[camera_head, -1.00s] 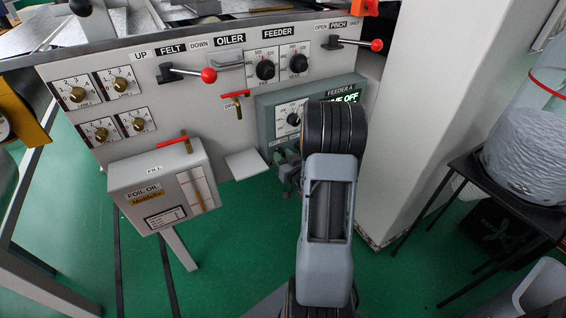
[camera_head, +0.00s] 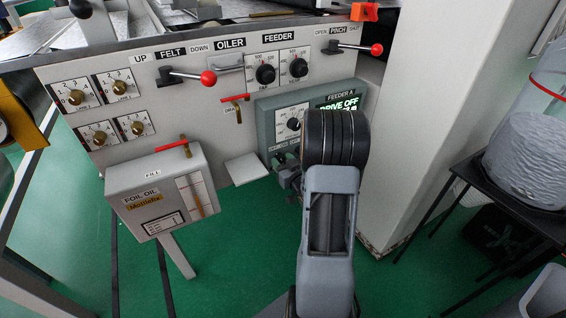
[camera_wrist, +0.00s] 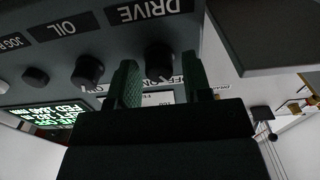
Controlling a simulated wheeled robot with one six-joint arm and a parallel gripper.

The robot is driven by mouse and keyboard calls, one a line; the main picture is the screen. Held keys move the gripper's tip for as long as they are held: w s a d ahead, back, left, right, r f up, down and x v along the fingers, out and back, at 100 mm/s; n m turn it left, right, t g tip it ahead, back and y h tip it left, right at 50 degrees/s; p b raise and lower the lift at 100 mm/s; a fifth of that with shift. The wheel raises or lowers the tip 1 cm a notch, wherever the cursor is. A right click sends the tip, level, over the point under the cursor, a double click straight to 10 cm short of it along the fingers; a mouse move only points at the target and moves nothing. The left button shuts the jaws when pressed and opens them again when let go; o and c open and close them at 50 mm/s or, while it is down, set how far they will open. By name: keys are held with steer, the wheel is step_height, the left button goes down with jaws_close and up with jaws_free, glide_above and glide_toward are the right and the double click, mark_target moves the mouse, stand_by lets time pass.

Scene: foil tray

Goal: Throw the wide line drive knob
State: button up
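The black drive knob (camera_wrist: 159,61) is on the grey Feeder A control box, beside the DRIVE label (camera_wrist: 150,10) in the wrist view. My gripper (camera_wrist: 160,80) is open, with one finger on each side of this knob and small gaps showing. Whether it touches the knob I cannot tell. In the head view my gripper (camera_head: 286,178) is at the lower front of the Feeder A box (camera_head: 268,118), partly hidden by my arm, and the drive knob cannot be made out. The box's green display (camera_head: 340,103) reads DRIVE OFF.
An oil knob (camera_wrist: 88,70) and a jog knob (camera_wrist: 36,77) sit beside the drive knob. The foil oil tank (camera_head: 158,190) stands further left. A white pillar (camera_head: 420,110) rises on the right.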

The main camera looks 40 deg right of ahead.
steer(key=shift+o, duration=1)
steer(key=s+a+p, duration=0.2)
steer(key=s+p, duration=0.7)
steer(key=s, duration=0.4)
steer(key=shift+s+p, duration=0.3)
steer(key=shift+s, duration=0.05)
